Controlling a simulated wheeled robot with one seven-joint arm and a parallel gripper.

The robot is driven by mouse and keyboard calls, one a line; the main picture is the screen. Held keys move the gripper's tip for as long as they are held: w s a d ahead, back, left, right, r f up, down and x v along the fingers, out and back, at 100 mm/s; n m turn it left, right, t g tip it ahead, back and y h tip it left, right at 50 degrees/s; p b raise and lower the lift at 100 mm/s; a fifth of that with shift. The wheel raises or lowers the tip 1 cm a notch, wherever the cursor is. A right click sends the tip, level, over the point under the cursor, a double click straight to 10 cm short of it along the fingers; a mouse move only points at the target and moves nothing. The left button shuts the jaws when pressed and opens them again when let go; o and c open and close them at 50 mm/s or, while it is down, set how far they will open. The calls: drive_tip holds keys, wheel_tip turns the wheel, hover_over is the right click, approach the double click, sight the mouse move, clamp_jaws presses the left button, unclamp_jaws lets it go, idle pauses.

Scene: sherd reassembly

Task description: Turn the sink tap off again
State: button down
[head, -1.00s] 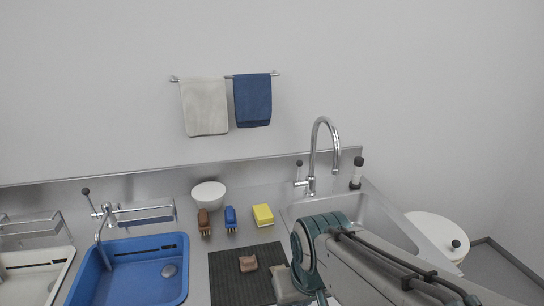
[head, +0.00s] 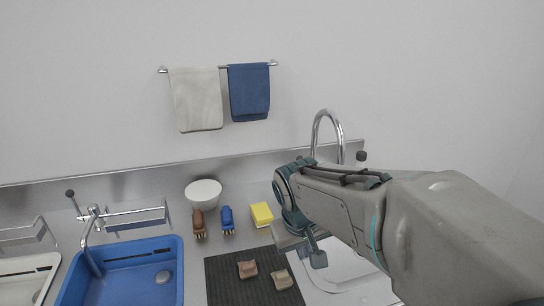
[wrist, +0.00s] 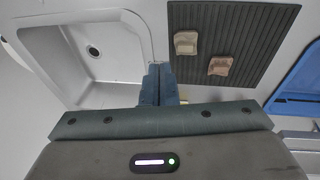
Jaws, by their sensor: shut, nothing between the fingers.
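The tall chrome gooseneck sink tap (head: 341,130) stands at the back of the counter, right of centre in the head view. I cannot make out any stream of water. My gripper (head: 318,259) is over the sink's left edge, in front of the tap and apart from it. In the wrist view its fingertips (wrist: 158,72) are together and empty.
A dark ribbed mat (head: 225,280) with two sherds (head: 247,269) (head: 282,280) lies left of the sink. Behind it are a yellow sponge (head: 261,214), two brushes (head: 228,219) and a white bowl (head: 203,194). A blue basin (head: 125,280) with another tap (head: 93,220) is at left.

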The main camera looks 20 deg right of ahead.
drive_tip(key=w+d+f+n+h+b, duration=0.15)
drive_tip(key=w+d+h, duration=0.25)
drive_tip(key=w, duration=0.9)
drive_tip(key=w+d+f+n+h+b, duration=0.15)
drive_tip(key=w+d+h, duration=0.3)
drive_tip(key=w, duration=0.75)
drive_tip(key=w+a+n+t+h+b, duration=0.1)
drive_tip(key=w+a+t+h, duration=0.1)
drive_tip(key=w, duration=0.6)
drive_tip(key=w+a+n+t+h, duration=0.2)
drive_tip(key=w+a+t+h, duration=0.1)
drive_tip(key=w, duration=0.5)
drive_tip(key=shift+a+t+b, duration=0.35)
drive_tip(key=shift+a+t, duration=0.15)
drive_tip(key=shift+t, duration=0.2)
drive_tip(key=shift+w+f, duration=0.1)
drive_tip(key=shift+w, duration=0.05)
drive_tip(key=w+d+p, duration=0.1)
drive_tip(key=d+p, duration=0.1)
drive_tip(key=d, duration=0.7)
drive_tip(key=shift+d, duration=0.2)
